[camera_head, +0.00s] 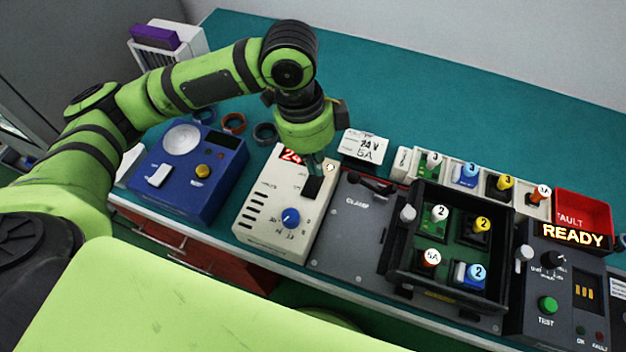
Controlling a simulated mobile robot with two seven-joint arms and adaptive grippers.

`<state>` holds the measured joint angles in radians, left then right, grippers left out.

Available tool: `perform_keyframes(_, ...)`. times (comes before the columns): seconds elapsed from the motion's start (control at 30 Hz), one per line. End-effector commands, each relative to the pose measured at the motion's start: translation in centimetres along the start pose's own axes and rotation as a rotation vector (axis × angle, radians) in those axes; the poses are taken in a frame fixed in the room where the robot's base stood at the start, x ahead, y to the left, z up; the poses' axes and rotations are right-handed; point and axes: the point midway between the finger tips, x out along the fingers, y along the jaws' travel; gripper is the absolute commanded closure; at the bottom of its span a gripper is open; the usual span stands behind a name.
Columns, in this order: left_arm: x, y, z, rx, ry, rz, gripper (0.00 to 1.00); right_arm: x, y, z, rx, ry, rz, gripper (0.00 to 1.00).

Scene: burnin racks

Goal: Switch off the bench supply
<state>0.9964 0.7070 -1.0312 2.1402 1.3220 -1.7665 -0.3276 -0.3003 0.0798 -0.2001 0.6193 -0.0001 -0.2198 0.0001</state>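The bench supply is the cream box (262,210) left of the grey clamp plate. It has a blue knob (290,218), vent slots and a red display (290,156) reading 24, partly covered by my gripper. A black rocker switch (312,187) sits on its upper right, with a small pale lamp (330,168) near it. My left gripper (316,166) points down over the supply's upper right, just above the switch. Its fingertips are small and partly hidden, so I cannot tell whether they touch the switch or are apart. My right gripper is not in view.
A blue box (222,160) with a dial stands left. A 24 V 5A card (364,146) stands behind. Right are the clamp plate (335,235), a black tray (400,245) of numbered modules, a red bin (582,199) and a READY tester (530,300).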

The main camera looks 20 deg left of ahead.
Motion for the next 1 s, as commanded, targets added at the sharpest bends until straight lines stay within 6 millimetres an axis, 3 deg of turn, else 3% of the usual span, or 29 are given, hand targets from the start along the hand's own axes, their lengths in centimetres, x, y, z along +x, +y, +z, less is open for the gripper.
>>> perform_keyframes(1.0, 0.93, 0.0, 0.14, -0.001, 0.0, 0.001, 1.0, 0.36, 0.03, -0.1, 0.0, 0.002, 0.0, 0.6)
